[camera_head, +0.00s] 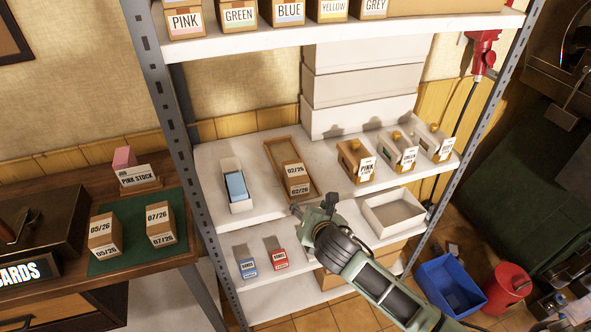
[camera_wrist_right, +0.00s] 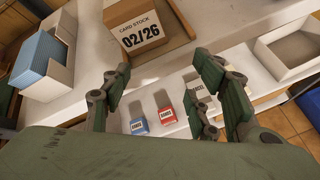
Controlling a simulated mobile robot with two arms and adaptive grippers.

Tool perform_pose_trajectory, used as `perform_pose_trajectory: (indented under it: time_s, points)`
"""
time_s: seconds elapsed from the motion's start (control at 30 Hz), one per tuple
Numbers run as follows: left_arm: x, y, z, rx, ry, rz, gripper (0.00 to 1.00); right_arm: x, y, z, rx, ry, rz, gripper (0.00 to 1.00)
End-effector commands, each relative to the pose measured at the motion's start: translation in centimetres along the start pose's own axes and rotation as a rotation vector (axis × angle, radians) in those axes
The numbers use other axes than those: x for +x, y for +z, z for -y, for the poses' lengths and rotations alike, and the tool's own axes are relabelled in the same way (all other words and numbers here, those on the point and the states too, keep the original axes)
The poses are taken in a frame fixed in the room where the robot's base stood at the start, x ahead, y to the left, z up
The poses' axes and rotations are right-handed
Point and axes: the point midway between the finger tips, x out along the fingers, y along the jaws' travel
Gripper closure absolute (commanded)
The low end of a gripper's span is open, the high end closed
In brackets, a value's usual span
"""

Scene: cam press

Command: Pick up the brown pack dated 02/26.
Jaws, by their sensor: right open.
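The brown pack dated 02/26 (camera_head: 296,177) stands in a shallow wooden tray (camera_head: 270,152) on the middle shelf. It also shows at the top of the right wrist view (camera_wrist_right: 141,31), its label facing me. My right gripper (camera_head: 315,209) is open and empty, in front of the shelf edge and just short of the pack. In the right wrist view its fingers (camera_wrist_right: 165,88) are spread apart, with the pack beyond them. My left gripper is in neither view.
A white box with blue cards (camera_head: 237,189) stands left of the tray. Labelled boxes (camera_head: 357,161) and an empty white tray (camera_head: 394,213) stand to the right. Small blue (camera_head: 248,268) and red (camera_head: 279,258) packs sit on the lower shelf. Packs dated 05/26 (camera_head: 104,236) and 07/26 (camera_head: 160,224) stand on a green mat.

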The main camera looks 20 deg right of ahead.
Motion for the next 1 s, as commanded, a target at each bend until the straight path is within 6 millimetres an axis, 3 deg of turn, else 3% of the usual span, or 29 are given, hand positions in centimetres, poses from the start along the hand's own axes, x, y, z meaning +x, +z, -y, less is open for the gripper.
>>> perform_pose_trajectory:
  time_s: [0.03, 0.1, 0.3, 0.73, 1.0]
  points:
    - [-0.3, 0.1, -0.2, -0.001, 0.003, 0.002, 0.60, -0.2, 1.9, -1.2, -0.102, 0.020, 0.033, 0.45]
    - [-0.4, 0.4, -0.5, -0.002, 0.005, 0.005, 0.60, -0.1, 3.6, -2.2, -0.240, 0.036, 0.072, 0.45]
    - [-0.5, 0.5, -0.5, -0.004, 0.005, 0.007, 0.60, 0.2, 6.2, -3.9, -0.471, 0.055, 0.137, 0.45]
    - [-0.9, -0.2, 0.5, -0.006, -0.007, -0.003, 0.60, 3.5, 7.0, -4.5, -0.506, 0.058, 0.146, 0.45]
    - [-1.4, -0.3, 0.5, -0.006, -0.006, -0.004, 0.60, 7.0, 7.3, -4.8, -0.505, 0.057, 0.145, 0.45]
